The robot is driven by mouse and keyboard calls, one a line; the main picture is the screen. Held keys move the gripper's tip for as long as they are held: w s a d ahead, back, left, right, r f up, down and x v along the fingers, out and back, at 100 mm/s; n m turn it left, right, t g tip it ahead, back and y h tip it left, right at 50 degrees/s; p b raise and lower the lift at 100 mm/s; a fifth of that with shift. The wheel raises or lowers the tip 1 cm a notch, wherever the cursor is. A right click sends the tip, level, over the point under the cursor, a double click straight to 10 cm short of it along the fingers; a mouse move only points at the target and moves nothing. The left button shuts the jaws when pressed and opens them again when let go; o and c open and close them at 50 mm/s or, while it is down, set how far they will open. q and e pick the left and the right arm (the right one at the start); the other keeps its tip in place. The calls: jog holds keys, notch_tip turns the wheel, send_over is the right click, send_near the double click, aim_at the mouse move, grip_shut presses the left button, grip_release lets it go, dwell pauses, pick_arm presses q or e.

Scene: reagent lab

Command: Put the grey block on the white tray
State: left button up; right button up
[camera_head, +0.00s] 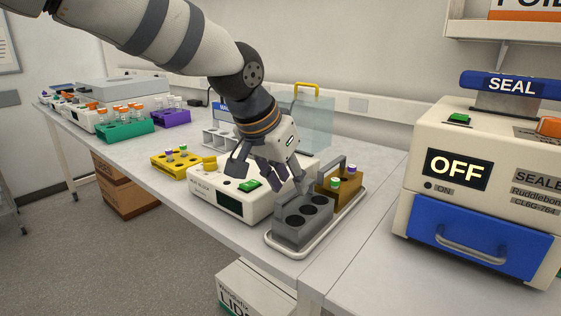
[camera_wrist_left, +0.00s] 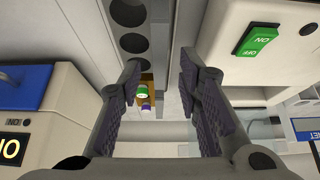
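The grey block (camera_head: 290,234) with round wells sits on the white tray (camera_head: 317,240) at the table's front edge, beside a brown block (camera_head: 349,187) that holds capped vials. In the left wrist view the grey block (camera_wrist_left: 140,60) lies at the upper left, partly behind a finger. My left gripper (camera_head: 259,172) is above the white heating device, behind and left of the grey block. Its fingers are spread, with nothing gripped between them, as the left wrist view (camera_wrist_left: 158,85) also shows. My right gripper is not in view.
The white heating device (camera_head: 210,198) with a green switch stands left of the tray. A yellow rack (camera_head: 168,164) is farther left, and a clear box (camera_head: 312,118) is behind. The sealer (camera_head: 480,190) stands at the right. Bare table lies between tray and sealer.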

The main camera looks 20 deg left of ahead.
pick_arm(q)
jog(key=v, duration=0.9)
